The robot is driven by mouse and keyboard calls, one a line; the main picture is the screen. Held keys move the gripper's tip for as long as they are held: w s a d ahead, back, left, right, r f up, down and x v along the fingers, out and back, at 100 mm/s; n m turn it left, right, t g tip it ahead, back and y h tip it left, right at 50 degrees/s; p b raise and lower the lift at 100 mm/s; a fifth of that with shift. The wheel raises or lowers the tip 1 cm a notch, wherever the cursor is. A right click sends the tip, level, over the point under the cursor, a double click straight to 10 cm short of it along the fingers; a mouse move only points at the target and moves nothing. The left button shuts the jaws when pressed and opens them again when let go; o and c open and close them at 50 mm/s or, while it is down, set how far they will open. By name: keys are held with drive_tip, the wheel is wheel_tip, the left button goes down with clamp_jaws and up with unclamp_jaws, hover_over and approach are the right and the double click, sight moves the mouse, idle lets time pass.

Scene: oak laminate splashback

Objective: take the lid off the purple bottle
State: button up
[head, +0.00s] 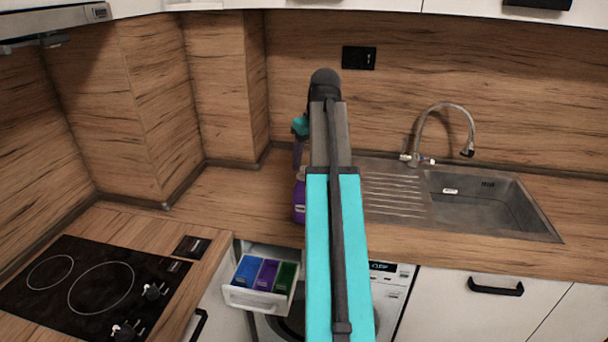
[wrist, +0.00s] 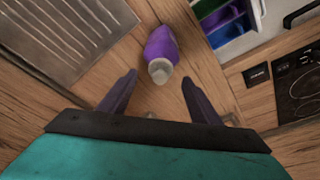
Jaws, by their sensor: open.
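The purple bottle (head: 299,202) stands on the wooden counter, left of the sink's drainer, partly hidden behind my arm in the head view. In the wrist view the bottle (wrist: 163,44) shows from above with its pale grey lid (wrist: 160,71) on its top. My gripper (head: 298,156) is above the bottle in the head view, mostly hidden by my arm. In the wrist view my gripper (wrist: 158,88) is open, with one dark finger on each side below the lid in the picture. Nothing is between the fingers, and no contact with the lid shows.
A steel sink (head: 480,205) with a tap (head: 445,120) is at the right. An open drawer (head: 258,299) with blue, purple and green compartments is below the counter. A black hob (head: 85,285) is at the left. The splashback (head: 290,100) rises behind the counter.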

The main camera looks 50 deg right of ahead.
sight(304, 172)
drive_tip(key=shift+p+x, duration=0.75)
drive_tip(key=shift+x, duration=1.45)
drive_tip(key=shift+w, duration=0.1)
drive_tip(key=shift+c, duration=0.4)
drive_tip(key=c, duration=1)
